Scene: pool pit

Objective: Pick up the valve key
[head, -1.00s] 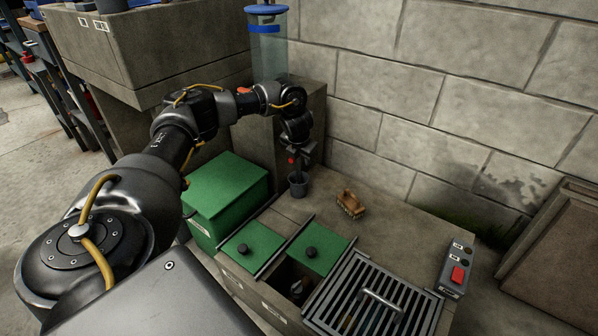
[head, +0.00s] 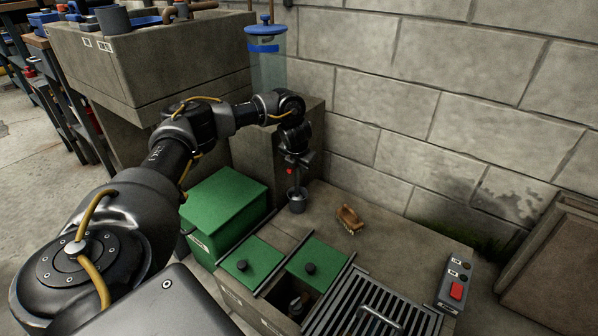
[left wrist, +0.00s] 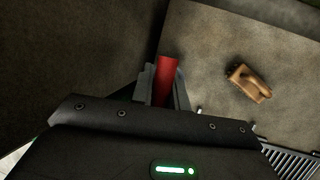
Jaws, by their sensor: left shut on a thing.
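My left gripper (head: 296,160) is shut on the red grip of the valve key (left wrist: 166,80), which shows between the two fingers in the left wrist view. In the head view, the gripper is upright above a small dark grey cup (head: 297,202), and a thin shaft runs down from it towards the cup. I cannot tell whether the shaft's lower end is still inside the cup. The fingers hide most of the key in the head view. My right gripper is not in view.
A brown brush (head: 348,219) lies on the concrete top right of the cup. Green lids (head: 252,259), an open pit and a steel grate (head: 352,300) are in front. A control box with a red button (head: 456,291) is at right. A block wall stands behind.

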